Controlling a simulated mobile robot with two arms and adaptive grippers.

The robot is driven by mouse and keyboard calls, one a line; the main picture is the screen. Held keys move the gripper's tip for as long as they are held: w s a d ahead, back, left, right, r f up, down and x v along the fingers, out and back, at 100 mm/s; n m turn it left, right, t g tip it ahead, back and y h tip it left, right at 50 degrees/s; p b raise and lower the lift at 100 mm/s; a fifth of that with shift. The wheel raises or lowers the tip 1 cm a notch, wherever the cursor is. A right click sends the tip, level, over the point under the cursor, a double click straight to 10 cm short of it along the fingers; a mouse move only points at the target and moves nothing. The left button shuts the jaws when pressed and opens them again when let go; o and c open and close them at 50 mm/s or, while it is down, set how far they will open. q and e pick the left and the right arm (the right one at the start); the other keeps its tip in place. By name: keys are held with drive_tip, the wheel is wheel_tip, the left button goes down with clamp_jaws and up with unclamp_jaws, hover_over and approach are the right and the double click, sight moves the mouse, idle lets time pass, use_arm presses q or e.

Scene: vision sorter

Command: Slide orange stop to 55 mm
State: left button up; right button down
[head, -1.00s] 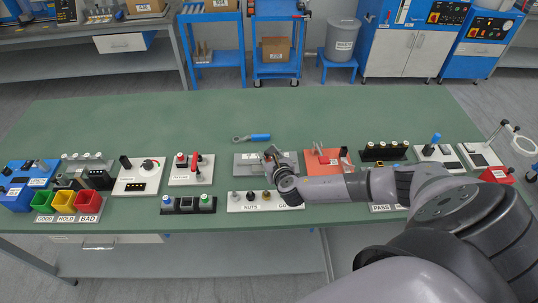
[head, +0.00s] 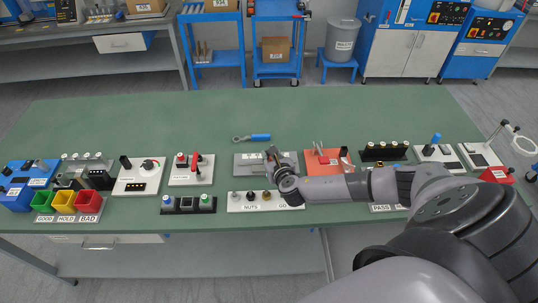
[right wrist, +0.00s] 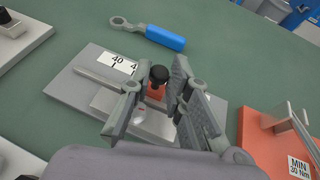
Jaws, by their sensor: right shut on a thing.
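The orange stop (right wrist: 156,92) with a black knob (right wrist: 159,74) sits on the grey slide fixture (right wrist: 85,90) in the right wrist view. A white scale label (right wrist: 117,62) beside it reads 40, and a further figure is partly covered. My right gripper (right wrist: 158,88) has its fingers on both sides of the stop and is shut on it. In the head view my right gripper (head: 271,157) is over the right part of the slide fixture (head: 245,163) and hides the stop. My left gripper is out of view.
A blue-handled wrench (head: 258,137) lies behind the fixture. An orange fixture (head: 322,165) marked MIN 30 Nm stands close on the right. A white nuts tray (head: 235,203) is in front. The back of the green table (head: 200,112) is clear.

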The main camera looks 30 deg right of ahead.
drive_tip(key=shift+s+d, duration=0.7)
drive_tip(key=shift+d, duration=0.35)
drive_tip(key=c, duration=1.5)
unclamp_jaws()
drive_tip(key=shift+a, duration=0.1)
drive_tip(key=v, duration=1.2)
drive_tip(key=shift+r, duration=0.1)
